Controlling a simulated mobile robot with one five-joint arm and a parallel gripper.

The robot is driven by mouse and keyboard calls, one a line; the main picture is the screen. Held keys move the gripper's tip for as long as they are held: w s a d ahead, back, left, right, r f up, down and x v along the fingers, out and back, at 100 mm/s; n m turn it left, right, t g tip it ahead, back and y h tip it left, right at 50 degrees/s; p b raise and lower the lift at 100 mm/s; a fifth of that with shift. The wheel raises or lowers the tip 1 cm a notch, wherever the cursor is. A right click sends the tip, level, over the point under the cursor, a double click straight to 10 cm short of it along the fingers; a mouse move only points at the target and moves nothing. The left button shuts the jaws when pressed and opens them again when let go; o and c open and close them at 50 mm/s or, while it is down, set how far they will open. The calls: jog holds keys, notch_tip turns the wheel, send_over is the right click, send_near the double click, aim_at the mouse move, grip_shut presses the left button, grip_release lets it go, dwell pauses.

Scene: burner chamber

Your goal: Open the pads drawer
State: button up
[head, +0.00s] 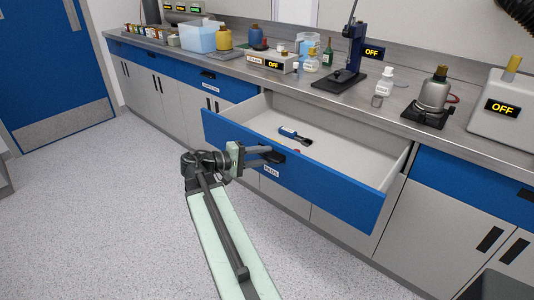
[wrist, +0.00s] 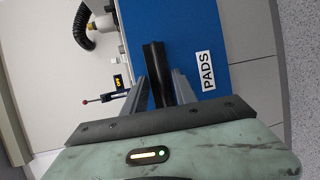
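The pads drawer (head: 345,192) has a blue front and stands pulled far out from the counter, its inside in view. Its white PADS label (head: 271,171) is below the dark handle (head: 273,156). The label (wrist: 205,71) also shows in the wrist view, right of the handle (wrist: 156,75). My gripper (head: 262,155) is at the handle, in front of the drawer. In the wrist view its two fingers (wrist: 160,92) lie on either side of the handle, close against it, and look shut on it.
A blue-and-black tool (head: 294,135) and a small reddish item partly hidden by the front lie in the drawer. The countertop (head: 330,97) above holds bottles, a stand and devices with OFF displays. The floor (head: 120,200) at left is clear.

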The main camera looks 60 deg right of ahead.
jog(key=shift+w+a, duration=0.25)
jog(key=shift+a, duration=0.05)
jog(key=p+v, duration=0.1)
jog(key=v, duration=0.6)
jog(key=shift+s, duration=0.1)
